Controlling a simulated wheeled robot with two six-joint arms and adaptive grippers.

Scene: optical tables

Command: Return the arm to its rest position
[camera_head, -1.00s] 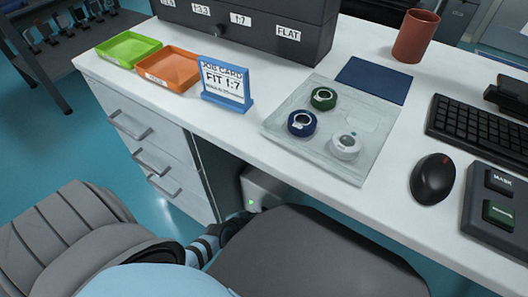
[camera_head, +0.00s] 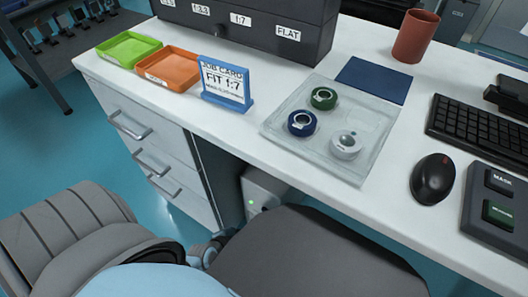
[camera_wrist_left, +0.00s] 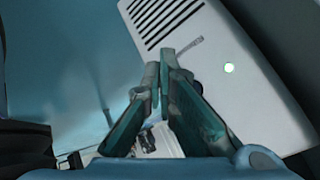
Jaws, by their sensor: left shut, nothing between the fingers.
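My left arm is folded low beside the desk in the head view, with the parts near its gripper mostly hidden behind my own light blue arm link. In the left wrist view my left gripper (camera_wrist_left: 160,68) is shut and empty, its two fingers together at the tips. It points towards a white box (camera_wrist_left: 185,25) with vent slots and a green light. The same white box (camera_head: 262,190) stands under the desk in the head view. My right gripper is not in view.
The white desk (camera_head: 240,125) has grey drawers below. On it are a green tray (camera_head: 128,47), an orange tray (camera_head: 167,68), a job card (camera_head: 226,85), a clear tray (camera_head: 335,170) with three ring-shaped parts, and a mouse (camera_head: 432,179). A dark chair seat (camera_head: 320,255) is close by.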

